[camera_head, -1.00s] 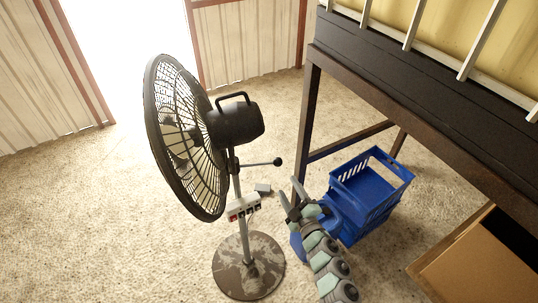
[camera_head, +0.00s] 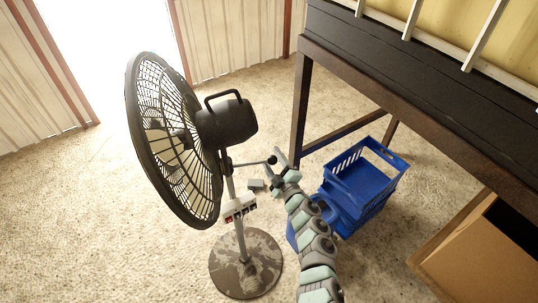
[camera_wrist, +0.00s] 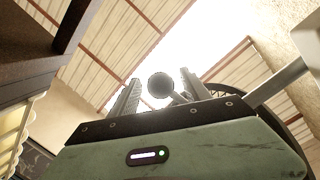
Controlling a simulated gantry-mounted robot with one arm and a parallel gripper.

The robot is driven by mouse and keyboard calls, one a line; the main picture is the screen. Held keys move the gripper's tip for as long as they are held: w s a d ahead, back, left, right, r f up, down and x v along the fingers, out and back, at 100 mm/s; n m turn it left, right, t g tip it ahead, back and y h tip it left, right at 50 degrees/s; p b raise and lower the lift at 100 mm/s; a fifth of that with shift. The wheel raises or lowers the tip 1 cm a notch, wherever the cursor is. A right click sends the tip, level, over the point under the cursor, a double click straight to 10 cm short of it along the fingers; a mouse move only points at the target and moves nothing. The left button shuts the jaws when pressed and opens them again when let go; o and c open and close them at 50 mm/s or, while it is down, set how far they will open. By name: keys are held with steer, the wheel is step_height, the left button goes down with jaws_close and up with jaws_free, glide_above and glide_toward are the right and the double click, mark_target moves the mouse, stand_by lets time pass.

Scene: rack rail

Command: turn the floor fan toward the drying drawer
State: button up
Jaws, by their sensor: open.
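The black floor fan (camera_head: 178,145) stands on a round, worn base (camera_head: 245,268), its caged head facing left. A lever with a dark ball knob (camera_head: 272,160) sticks out to the right from below its motor housing. My gripper (camera_head: 278,164) is at the knob. In the wrist view the knob (camera_wrist: 160,86) shows between the two open fingers (camera_wrist: 158,92); I cannot tell whether they touch it. Part of the fan cage (camera_wrist: 232,75) shows behind. I cannot identify the drying drawer for sure; an open tan box (camera_head: 470,245) is at the lower right.
A dark bench (camera_head: 420,90) with white slats on top stands at the right. Stacked blue crates (camera_head: 385,190) sit beneath it, close to my arm. A control box (camera_head: 240,208) is on the fan's pole. The floor left of the fan is clear.

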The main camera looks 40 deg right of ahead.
steer(key=shift+b+x, duration=0.3)
steer(key=shift+x, duration=1.3)
steer(key=shift+c, duration=0.4)
jaws_close()
